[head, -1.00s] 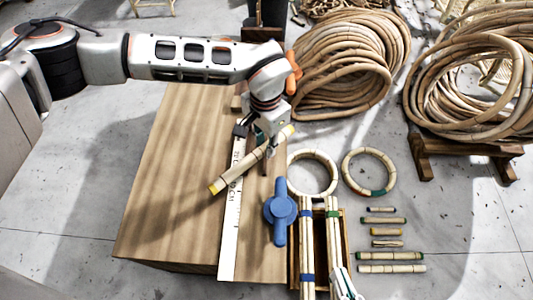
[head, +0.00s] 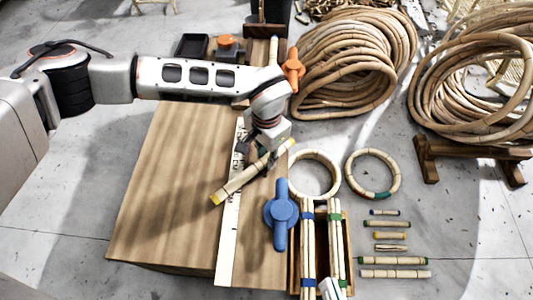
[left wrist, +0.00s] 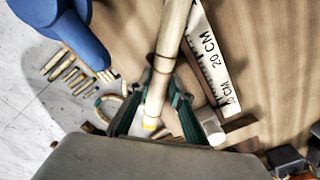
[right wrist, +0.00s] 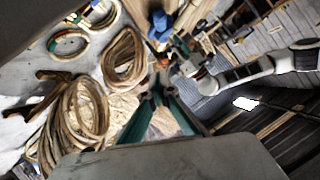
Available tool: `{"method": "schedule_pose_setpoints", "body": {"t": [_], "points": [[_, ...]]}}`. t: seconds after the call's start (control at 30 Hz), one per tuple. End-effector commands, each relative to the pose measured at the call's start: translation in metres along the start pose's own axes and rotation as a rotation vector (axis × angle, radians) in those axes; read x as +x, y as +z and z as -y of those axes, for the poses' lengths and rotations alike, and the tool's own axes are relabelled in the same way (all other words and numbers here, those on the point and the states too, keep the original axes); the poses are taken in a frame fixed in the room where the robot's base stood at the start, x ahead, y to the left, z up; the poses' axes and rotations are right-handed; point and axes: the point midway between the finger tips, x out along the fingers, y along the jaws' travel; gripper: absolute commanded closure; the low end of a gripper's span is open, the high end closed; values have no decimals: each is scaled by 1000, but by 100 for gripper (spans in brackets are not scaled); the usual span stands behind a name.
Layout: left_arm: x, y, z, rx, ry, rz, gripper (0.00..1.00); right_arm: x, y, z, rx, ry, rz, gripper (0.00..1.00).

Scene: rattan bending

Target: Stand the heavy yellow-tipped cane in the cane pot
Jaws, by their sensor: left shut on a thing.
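The yellow-tipped cane (head: 236,184) is a thick pale bamboo length with a dark joint and yellow ends. It slants across the white ruler strip above the wooden table. My left gripper (head: 264,152) is shut on it near its upper right end. The left wrist view shows the cane (left wrist: 165,65) between the green fingers (left wrist: 155,105), a yellow band close to the palm. Whether the cane touches the table is unclear. A dark upright container (head: 268,10) on a wooden base, possibly the cane pot, is cut off at the top edge. My right gripper (right wrist: 157,95) looks shut and empty.
A blue clamp (head: 281,212) sits at the table's right edge. Beside it a wooden rack (head: 294,262) holds long banded canes. Rings (head: 372,174), several short canes (head: 393,261) and big rattan coils (head: 350,65) lie to the right. A black tray (head: 190,46) is behind my left arm.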

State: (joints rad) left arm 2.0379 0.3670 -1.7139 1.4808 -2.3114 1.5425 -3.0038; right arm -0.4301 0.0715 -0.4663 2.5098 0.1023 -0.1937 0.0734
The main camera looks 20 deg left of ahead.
Motion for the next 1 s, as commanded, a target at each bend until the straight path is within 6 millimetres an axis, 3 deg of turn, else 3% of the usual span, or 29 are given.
{"method": "schedule_pose_setpoints", "body": {"t": [0.07,0.1,0.13,0.47,0.63,0.77,1.0], "points": [[2,0,0,0,0,0,100,0,0,0,-3,0,0,100],[2,0,0,0,0,0,72,0,0,0,-4,0,0,100],[2,0,0,0,0,0,64,0,0,0,-4,0,1,100],[2,0,0,0,0,0,62,0,0,-1,-5,0,1,100],[-9,0,0,0,0,-2,62,0,1,-1,-1,1,2,100],[-40,-4,3,1,-8,-12,62,0,-14,1,-65,-1,-16,100],[-93,-4,3,0,-9,-13,62,-5,-25,-23,-275,33,18,100]]}}
